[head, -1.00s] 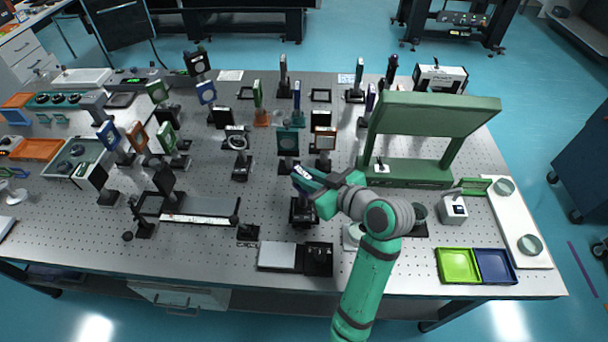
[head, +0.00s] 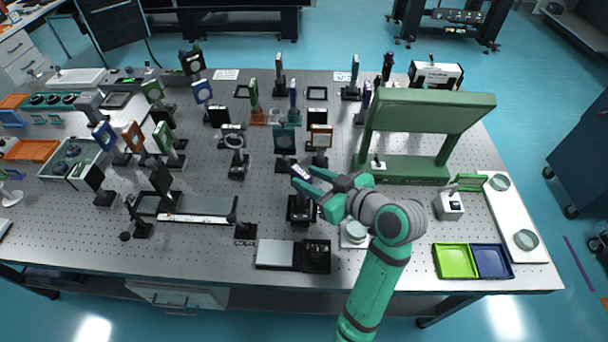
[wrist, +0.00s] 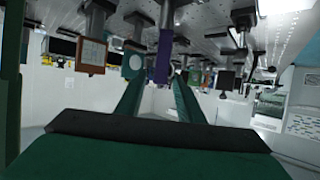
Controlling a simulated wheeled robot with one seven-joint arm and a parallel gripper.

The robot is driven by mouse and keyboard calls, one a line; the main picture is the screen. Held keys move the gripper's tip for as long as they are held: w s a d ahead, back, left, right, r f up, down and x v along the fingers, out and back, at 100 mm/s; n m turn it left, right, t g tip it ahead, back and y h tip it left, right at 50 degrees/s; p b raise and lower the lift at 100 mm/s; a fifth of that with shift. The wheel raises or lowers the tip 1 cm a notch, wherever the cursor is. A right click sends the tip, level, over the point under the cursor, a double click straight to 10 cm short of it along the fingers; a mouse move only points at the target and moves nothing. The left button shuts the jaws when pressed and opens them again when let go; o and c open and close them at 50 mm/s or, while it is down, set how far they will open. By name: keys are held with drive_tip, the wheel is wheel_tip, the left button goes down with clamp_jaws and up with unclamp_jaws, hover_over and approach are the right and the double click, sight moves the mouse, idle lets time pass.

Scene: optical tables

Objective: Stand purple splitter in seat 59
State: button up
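The purple splitter (wrist: 162,58) shows in the wrist view, whose picture is upside down, as a narrow upright plate seen edge-on between my fingertips. A gap shows on each side of it. In the head view my gripper (head: 304,177) is at the middle front of the table. A dark top edge with a white label (head: 301,172) shows between its fingertips. A black mount (head: 301,209) stands directly below. My gripper looks open around the splitter, not pressed on it. The splitter's foot is hidden from the head view, and no seat number is readable.
A teal plate (head: 287,139) and a brown-framed plate (head: 321,138) stand just behind. A green frame (head: 430,112) stands to the right. A white-and-black pad (head: 275,254) lies in front, and green (head: 453,274) and blue (head: 507,277) trays sit front right.

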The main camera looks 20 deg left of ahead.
drive_tip(key=v, duration=0.9)
drive_tip(key=shift+w, duration=0.15)
